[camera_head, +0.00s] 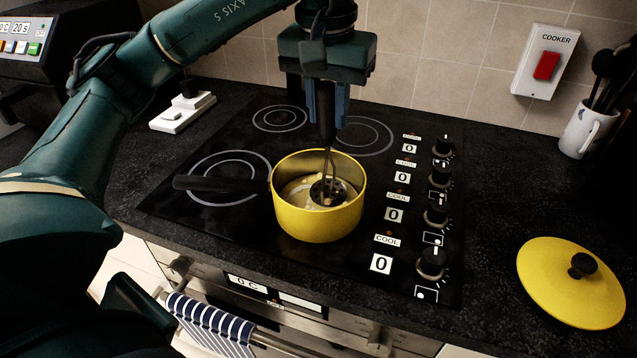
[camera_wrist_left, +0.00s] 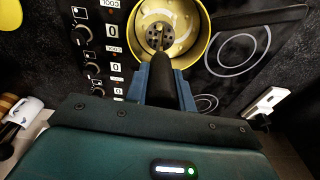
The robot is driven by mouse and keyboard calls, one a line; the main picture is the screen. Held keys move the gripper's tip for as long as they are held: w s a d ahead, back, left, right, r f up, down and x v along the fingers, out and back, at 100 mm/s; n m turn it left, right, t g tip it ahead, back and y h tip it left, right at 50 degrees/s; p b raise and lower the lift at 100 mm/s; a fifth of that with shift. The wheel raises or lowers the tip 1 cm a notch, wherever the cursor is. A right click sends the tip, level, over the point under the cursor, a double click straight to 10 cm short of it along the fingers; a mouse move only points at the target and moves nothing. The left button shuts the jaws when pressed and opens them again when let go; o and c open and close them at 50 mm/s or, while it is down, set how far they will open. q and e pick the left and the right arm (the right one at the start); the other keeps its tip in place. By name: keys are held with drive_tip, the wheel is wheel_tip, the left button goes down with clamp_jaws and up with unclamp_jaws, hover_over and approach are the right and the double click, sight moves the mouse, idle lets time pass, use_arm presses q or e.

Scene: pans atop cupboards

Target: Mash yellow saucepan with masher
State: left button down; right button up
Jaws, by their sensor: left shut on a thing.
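The yellow saucepan (camera_head: 318,222) stands on the black hob with its dark handle pointing left; pale food lies inside it. The masher (camera_head: 327,184) is upright, with its dark handle up in my left gripper (camera_head: 327,100) and its round perforated head down inside the pan, at the food. My left gripper is above the pan and shut on the masher handle. In the left wrist view the saucepan (camera_wrist_left: 199,62) shows beyond the fingers, with the masher (camera_wrist_left: 160,68) running down into it. The right gripper is not in view.
A yellow lid (camera_head: 570,280) lies on the worktop at the right. Hob knobs (camera_head: 437,205) line the hob's right side. A white mug with utensils (camera_head: 588,130) stands at the back right. A striped towel (camera_head: 210,322) hangs on the oven rail.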

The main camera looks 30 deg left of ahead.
use_arm(q)
drive_tip(key=shift+s+a, duration=1.2)
drive_tip(key=shift+a, duration=0.2)
drive_tip(key=shift+f, duration=0.15)
drive_tip(key=shift+f+b, duration=0.9)
drive_tip(key=shift+f, duration=0.05)
wheel_tip(320, 180, up, 2)
drive_tip(key=shift+r+p, duration=0.15)
drive_tip(key=shift+p, duration=0.95)
